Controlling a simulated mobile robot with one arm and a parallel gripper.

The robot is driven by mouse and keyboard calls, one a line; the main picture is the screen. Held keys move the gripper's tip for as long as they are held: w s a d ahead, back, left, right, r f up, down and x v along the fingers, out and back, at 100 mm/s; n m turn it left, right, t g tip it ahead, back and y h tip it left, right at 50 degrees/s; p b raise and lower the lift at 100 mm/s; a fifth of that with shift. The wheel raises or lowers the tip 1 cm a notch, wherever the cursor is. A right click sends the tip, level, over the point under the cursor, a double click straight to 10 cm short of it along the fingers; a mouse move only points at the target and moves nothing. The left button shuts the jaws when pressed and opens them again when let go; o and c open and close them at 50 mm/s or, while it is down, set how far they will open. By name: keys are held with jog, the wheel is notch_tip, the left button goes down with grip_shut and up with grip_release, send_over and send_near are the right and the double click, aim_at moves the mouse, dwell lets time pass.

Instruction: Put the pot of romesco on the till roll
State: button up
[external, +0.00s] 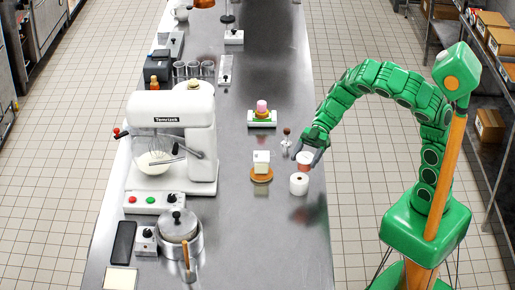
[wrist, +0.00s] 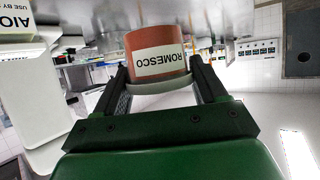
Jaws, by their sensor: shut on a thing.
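The pot of romesco (external: 305,158) is a small red-orange pot with a pale lid. In the wrist view the pot (wrist: 156,47) shows its ROMESCO label upside down, as this view is inverted. My gripper (external: 304,154) is shut on the pot, with one dark finger on each side (wrist: 164,88). The till roll (external: 299,185) is a white upright roll with a dark hole in its top, on the steel counter. In the external view the pot appears just behind or above the roll; the exact gap is unclear.
A white mixer (external: 172,135) stands left. The counter's front right is clear.

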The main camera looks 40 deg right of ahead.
aim_at(300, 166)
jog(key=shift+w+a+f, duration=0.25)
jog(key=shift+w+f, duration=0.1)
jog(key=shift+f, duration=0.15)
jog(key=shift+w+a+f, duration=0.25)
jog(key=shift+w+f, duration=0.1)
jog(key=shift+f, duration=1.7)
jog(key=shift+f, duration=0.15)
jog(key=o, duration=1.1)
jog(key=shift+d+r, duration=0.1)
jog(key=shift+r, duration=0.15)
jog(key=v, duration=1.1)
jog(key=shift+d, duration=0.35)
jog(key=shift+w+r, duration=0.1)
jog(key=shift+w, duration=0.05)
